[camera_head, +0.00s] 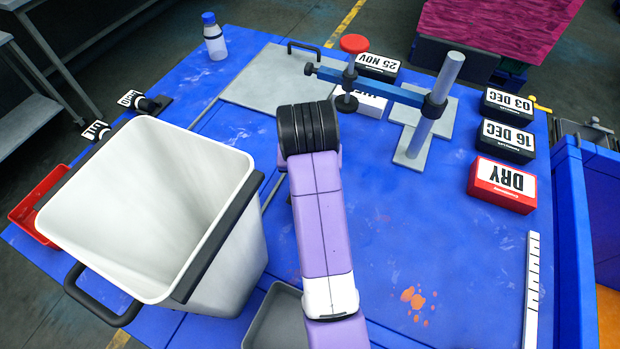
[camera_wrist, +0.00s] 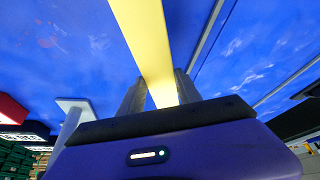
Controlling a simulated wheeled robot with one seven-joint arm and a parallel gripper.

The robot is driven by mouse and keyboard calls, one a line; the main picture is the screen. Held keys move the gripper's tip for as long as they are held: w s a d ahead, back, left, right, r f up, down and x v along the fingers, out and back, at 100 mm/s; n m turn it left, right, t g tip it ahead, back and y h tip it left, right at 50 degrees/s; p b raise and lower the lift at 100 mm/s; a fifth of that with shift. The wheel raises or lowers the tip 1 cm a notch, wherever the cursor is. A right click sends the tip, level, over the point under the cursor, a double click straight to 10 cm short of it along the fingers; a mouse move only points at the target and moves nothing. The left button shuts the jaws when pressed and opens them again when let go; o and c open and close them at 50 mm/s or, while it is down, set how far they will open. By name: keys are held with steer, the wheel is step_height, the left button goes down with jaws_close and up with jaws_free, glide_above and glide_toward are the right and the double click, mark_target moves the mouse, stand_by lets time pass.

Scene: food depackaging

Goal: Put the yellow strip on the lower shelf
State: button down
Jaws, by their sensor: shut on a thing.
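A yellow strip (camera_wrist: 145,35) runs from between my fingers up past the top edge of the wrist view. My gripper (camera_wrist: 160,92) is shut on it, with one grey finger on each side. In the head view my purple arm reaches over the blue table and hides the gripper and the strip. A grey metal stand (camera_head: 28,124) at the left edge of the head view has a low shelf; I cannot tell if it is the shelf named in the task.
A large white bin (camera_head: 225,240) stands at the left of the blue table (camera_head: 460,265). A clamp stand (camera_head: 436,105), black label boxes (camera_head: 507,137) and a red DRY box (camera_head: 502,185) stand at the right and back. A bottle (camera_head: 214,38) stands at the back left.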

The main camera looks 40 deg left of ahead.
steer(key=shift+f+p, duration=0.35)
steer(key=shift+f, duration=2.15)
steer(key=shift+f, duration=0.15)
steer(key=c, duration=0.8)
jaws_free()
steer(key=shift+c, duration=0.2)
